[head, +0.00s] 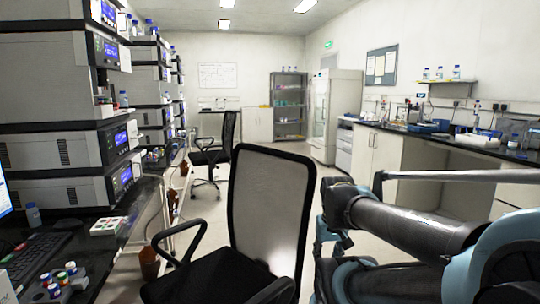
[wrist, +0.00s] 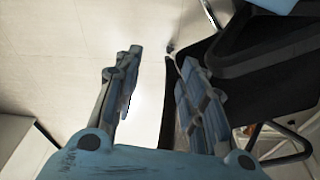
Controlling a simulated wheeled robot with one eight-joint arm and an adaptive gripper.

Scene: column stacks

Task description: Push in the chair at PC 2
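A black office chair with a grey mesh back (head: 270,215) stands close in front of me, beside the left bench. Its seat (head: 205,280) and armrest (head: 180,240) face the bench side. A second black chair (head: 215,155) stands farther down the aisle. I see no label telling which is at PC 2. In the wrist view, my gripper (wrist: 158,70) is open. A dark upright strip, likely the near chair's back edge, shows between the fingers, nearer the right one; contact cannot be told. Black chair parts (wrist: 265,70) fill the upper right. The fingers are not clear in the head view.
The left bench holds stacked instruments (head: 60,150), a keyboard (head: 35,255), a screen edge (head: 4,195) and small capped vials (head: 60,280). A brown bottle (head: 149,262) stands below it. A counter (head: 440,130) runs along the right. Bare floor (head: 320,180) shows beyond the near chair.

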